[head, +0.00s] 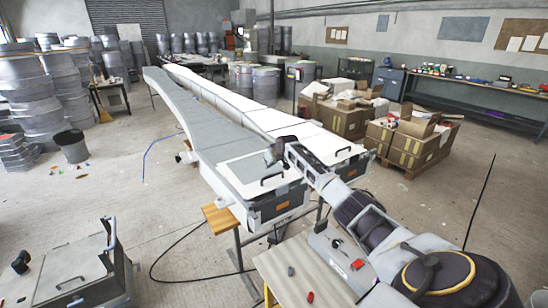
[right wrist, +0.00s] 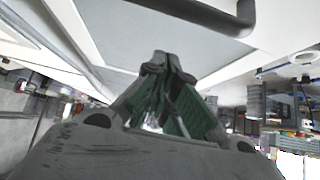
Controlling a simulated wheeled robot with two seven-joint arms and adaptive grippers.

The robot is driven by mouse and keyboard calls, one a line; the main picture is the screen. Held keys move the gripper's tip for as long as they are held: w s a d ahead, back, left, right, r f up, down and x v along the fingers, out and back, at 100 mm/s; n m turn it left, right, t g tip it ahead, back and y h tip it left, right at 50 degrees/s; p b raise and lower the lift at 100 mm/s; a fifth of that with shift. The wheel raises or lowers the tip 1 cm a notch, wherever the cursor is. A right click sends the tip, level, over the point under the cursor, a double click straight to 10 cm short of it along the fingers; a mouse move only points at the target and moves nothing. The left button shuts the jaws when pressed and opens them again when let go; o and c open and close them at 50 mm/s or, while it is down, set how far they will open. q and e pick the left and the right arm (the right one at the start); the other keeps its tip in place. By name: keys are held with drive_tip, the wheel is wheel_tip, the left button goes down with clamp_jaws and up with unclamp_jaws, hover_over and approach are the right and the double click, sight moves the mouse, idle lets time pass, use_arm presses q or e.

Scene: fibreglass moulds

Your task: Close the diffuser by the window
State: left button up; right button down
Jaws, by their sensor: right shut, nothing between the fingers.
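Two long diffuser-like bodies run away from me side by side: a grey-topped one (head: 200,125) on the left, nearer the window, and a white-topped one (head: 262,117) on the right. The grey one's near end has a pale panel with a black handle (head: 272,180); I cannot tell whether it is fully closed. The white one's near end has a handle (head: 344,150). My right gripper (head: 273,152) is shut and empty above the grey body's near end. In the right wrist view its green-padded fingertips (right wrist: 162,62) meet, apart from a dark handle bar (right wrist: 215,15). My left gripper is not in view.
A window (head: 5,32) is at the far left. A wooden-topped stand (head: 220,218) is beside the near end. A grey case (head: 80,270) is at lower left, a small table (head: 295,272) at front. Cardboard boxes (head: 415,145) stand at right. The left floor is partly clear.

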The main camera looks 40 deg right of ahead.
drive_tip(key=b+v, duration=0.1)
drive_tip(key=v, duration=0.7)
drive_tip(key=shift+s+r, duration=0.25)
idle(0.4)
idle(0.3)
drive_tip(key=shift+a, duration=0.1)
